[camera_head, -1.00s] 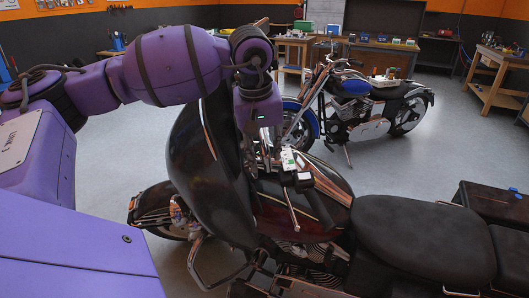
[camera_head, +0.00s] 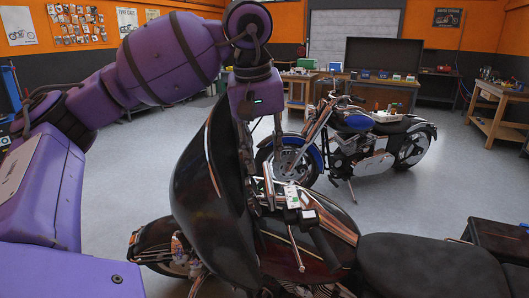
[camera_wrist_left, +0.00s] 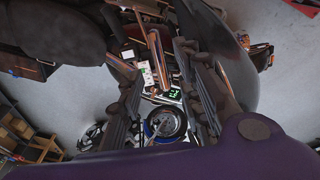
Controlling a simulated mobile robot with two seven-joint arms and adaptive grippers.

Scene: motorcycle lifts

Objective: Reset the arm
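My left arm, purple with black joints, comes in from the left in the head view and bends down over the front of a dark motorcycle (camera_head: 205,190). My left gripper (camera_head: 262,165) hangs beside the dark fairing, above the handlebar area. In the left wrist view its two dark fingers (camera_wrist_left: 163,105) are spread wide, with nothing seen held between them. Whether the fingers touch the motorcycle cannot be told. My right gripper is in neither view.
A blue-and-chrome motorcycle (camera_head: 358,140) stands behind, to the right. Workbenches (camera_head: 500,108) line the back and right side. A dark box (camera_head: 497,240) stands at the right, by the seat (camera_head: 430,262). Grey floor (camera_head: 420,205) is open between the motorcycles.

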